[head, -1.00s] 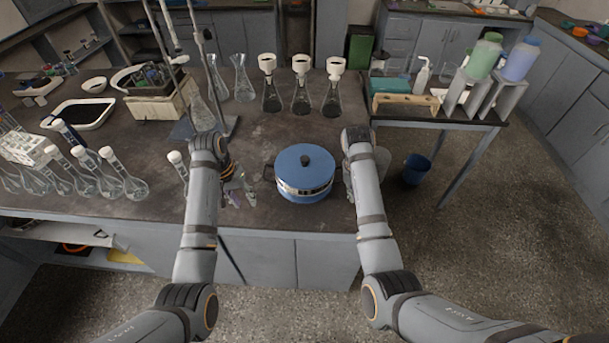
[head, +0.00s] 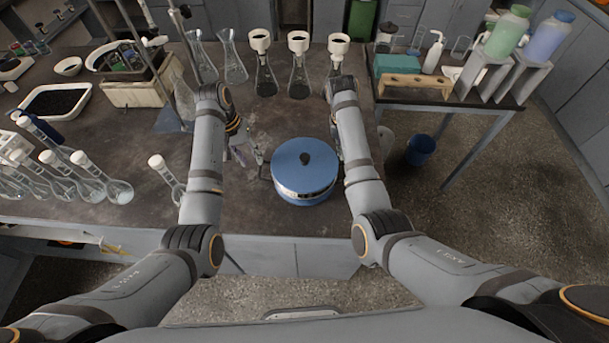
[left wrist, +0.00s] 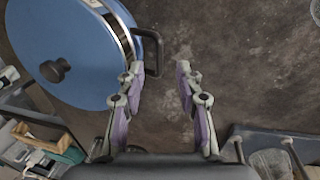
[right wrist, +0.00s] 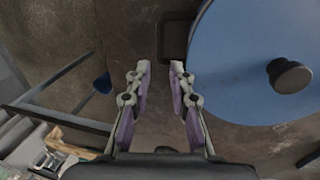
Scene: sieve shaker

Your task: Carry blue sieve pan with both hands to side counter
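The blue sieve pan (head: 304,172) stands on the dark workbench near its front edge, with a blue lid, black knob and steel band. It also shows in the left wrist view (left wrist: 80,50) and the right wrist view (right wrist: 250,60). My left gripper (head: 254,153) is at the pan's left side; its fingers (left wrist: 160,68) are apart, with a dark loop handle (left wrist: 152,48) just ahead of them. My right gripper (right wrist: 160,67) is open near the dark handle (right wrist: 174,40) on the other side; my arm mostly hides it in the head view. The side counter (head: 478,102) is at right.
Funnel-topped flasks (head: 299,75) stand behind the pan. Round flasks (head: 90,185) crowd the left of the bench. The side counter holds a wooden rack (head: 415,86), a teal box (head: 398,65) and bottles (head: 508,32). A blue bucket (head: 420,150) stands on the floor beside it.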

